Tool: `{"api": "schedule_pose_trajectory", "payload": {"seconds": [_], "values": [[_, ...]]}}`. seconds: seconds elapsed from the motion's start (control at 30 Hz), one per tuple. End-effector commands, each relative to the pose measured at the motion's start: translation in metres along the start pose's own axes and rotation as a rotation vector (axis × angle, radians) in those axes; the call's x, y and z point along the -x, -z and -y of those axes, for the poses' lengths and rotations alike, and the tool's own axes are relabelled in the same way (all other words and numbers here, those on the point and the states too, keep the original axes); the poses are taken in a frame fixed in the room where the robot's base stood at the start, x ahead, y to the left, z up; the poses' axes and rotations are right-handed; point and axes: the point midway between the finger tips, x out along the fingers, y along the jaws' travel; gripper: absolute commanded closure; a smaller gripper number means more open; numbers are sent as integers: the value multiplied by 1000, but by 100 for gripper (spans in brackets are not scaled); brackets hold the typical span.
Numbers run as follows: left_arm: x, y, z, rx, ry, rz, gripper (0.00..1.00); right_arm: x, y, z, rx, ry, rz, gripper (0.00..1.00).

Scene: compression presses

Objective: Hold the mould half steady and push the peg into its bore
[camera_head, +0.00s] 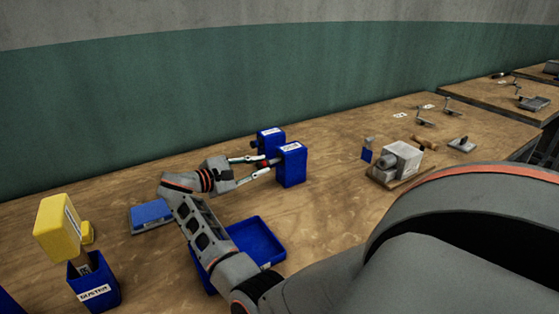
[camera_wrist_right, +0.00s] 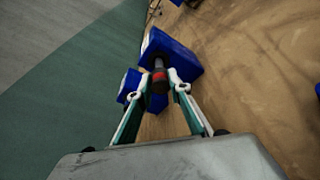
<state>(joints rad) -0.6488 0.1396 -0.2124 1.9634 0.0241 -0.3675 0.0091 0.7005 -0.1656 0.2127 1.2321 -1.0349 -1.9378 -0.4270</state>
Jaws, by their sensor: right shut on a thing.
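My right gripper (camera_head: 262,166) reaches from the left toward two blue blocks. In the right wrist view its fingertips (camera_wrist_right: 159,82) are shut on a dark cylindrical piece with a red band (camera_wrist_right: 159,77), apparently the peg. The peg's far end meets or lies in front of the nearer blue block (camera_head: 291,166), also in the wrist view (camera_wrist_right: 178,50). I cannot tell how deep it sits, as the bore is hidden. The second blue block (camera_head: 270,135) stands just behind. Which thing is the mould half is not clear. My left gripper is not in view.
A blue tray (camera_head: 262,234) lies below my forearm. A yellow block (camera_head: 58,228) rises above a labelled blue bin (camera_head: 97,291) at left. A grey boxy device (camera_head: 404,157) stands at right.

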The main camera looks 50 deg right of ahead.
Motion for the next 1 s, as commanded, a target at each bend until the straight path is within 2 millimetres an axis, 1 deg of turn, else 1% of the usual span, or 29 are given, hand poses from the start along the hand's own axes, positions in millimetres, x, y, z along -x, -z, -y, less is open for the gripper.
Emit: {"api": "schedule_pose_trajectory", "payload": {"seconds": [0.6,1.0], "values": [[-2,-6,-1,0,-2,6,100,14,3,0,-1,0,0,100],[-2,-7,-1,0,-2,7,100,15,3,0,-1,2,-1,100]]}}
